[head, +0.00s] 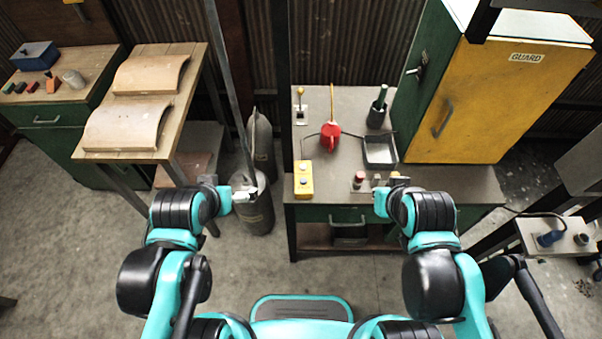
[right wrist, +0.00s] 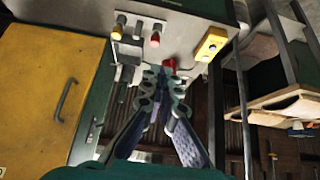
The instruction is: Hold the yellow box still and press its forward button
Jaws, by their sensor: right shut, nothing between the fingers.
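The yellow box (head: 303,187) lies on the grey bench top near its front left corner, with two buttons on its upper face; a cable runs back from it. It also shows in the right wrist view (right wrist: 207,49). I cannot read which button is forward. My left gripper (head: 246,194) is left of the box, in front of the gas cylinder and apart from the box; its jaw opening is too small to tell. My right gripper (right wrist: 161,72) is shut and empty, right of the box near the bench's front edge, and apart from the box.
Small knobbed posts (head: 359,179) stand on the bench's front edge beside my right gripper. A yellow-doored cabinet (head: 495,100) stands right. Gas cylinders (head: 251,205) stand left.

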